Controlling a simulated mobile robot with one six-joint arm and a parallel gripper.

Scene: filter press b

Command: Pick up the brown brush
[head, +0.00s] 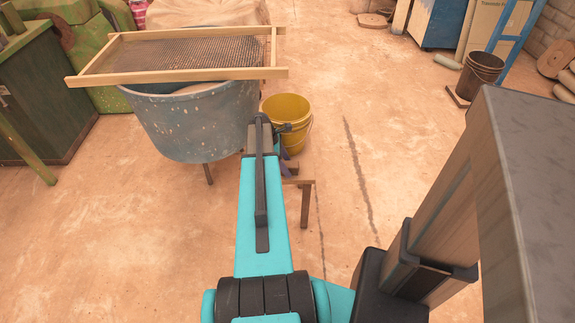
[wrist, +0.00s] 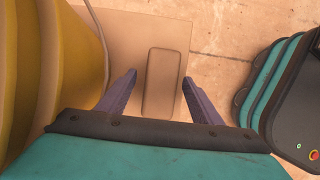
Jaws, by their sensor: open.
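The brown brush (wrist: 165,70), a plain oblong block, lies on a tan wooden surface (wrist: 118,45) in the wrist view. My gripper (wrist: 160,79) is open, one finger to each side of the brush. Gaps show between both fingers and the brush. I cannot tell how far above it the fingertips are. In the head view my arm hides most of my gripper (head: 286,166), which is by a small wooden stool (head: 305,184). The brush is not visible there.
A yellow bucket (head: 288,112) stands close beside my gripper and fills the left of the wrist view (wrist: 55,60). A large blue tub (head: 190,120) with a framed sieve (head: 180,76) on top is to the left. The floor right of the stool is clear.

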